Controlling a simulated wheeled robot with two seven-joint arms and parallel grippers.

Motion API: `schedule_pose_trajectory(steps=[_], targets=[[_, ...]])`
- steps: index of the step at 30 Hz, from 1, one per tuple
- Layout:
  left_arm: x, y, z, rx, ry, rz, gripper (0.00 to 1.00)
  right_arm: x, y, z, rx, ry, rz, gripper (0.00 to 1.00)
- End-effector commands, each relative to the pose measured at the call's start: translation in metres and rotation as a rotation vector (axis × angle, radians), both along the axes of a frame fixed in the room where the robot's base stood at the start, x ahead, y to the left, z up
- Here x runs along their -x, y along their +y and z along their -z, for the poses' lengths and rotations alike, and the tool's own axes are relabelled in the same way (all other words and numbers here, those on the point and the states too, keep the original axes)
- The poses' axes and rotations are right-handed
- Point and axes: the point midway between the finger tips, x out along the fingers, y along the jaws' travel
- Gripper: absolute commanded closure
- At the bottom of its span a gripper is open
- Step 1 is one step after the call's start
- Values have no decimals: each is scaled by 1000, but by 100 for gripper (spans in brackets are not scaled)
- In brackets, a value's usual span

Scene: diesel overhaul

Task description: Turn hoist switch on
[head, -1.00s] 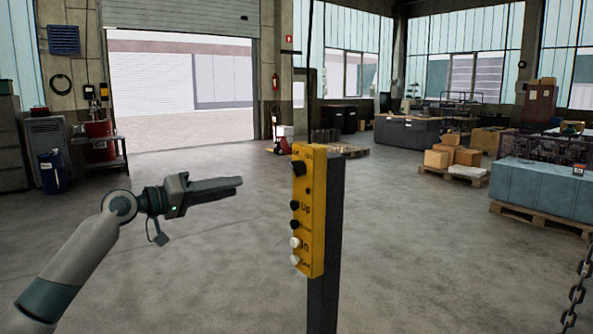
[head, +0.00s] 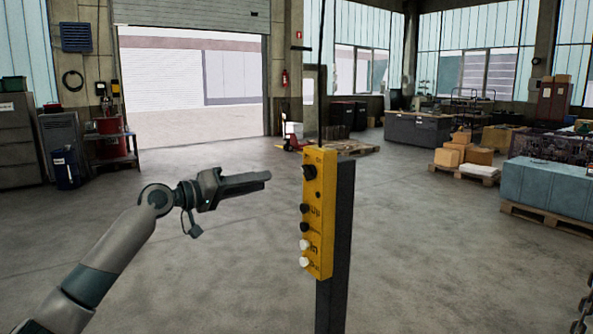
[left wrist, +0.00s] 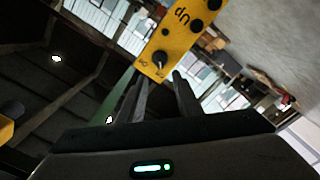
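The yellow hoist control panel (head: 319,215) is mounted on a dark upright post. Its black rotary switch (head: 309,172) is at the top, above black and white push buttons. The switch also shows in the left wrist view (left wrist: 159,60), with small labels beside it; its setting is too small to read surely. My left gripper (head: 268,177) is just left of the panel, about level with the switch and apart from it. In the left wrist view its two fingers (left wrist: 159,76) are spread, with nothing between them and the switch beyond their tips. My right gripper is not in view.
The dark post (head: 338,240) stands behind the panel. A hanging chain (head: 584,310) is at the lower right edge. A blue covered load (head: 555,190) on a pallet is at the right. The floor around the post is clear.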

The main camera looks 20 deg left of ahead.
Motion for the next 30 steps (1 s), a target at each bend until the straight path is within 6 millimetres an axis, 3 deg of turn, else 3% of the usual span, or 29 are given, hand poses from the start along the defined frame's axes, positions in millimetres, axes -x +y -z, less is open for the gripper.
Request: schedule_pose_trajectory(steps=[3, 18, 30], targets=[[-18, -15, -4, 3, 2, 3, 69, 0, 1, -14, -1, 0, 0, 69], [-83, -66, -3, 3, 1, 1, 69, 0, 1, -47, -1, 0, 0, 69], [-97, -76, 0, -1, 0, -1, 69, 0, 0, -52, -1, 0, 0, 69]])
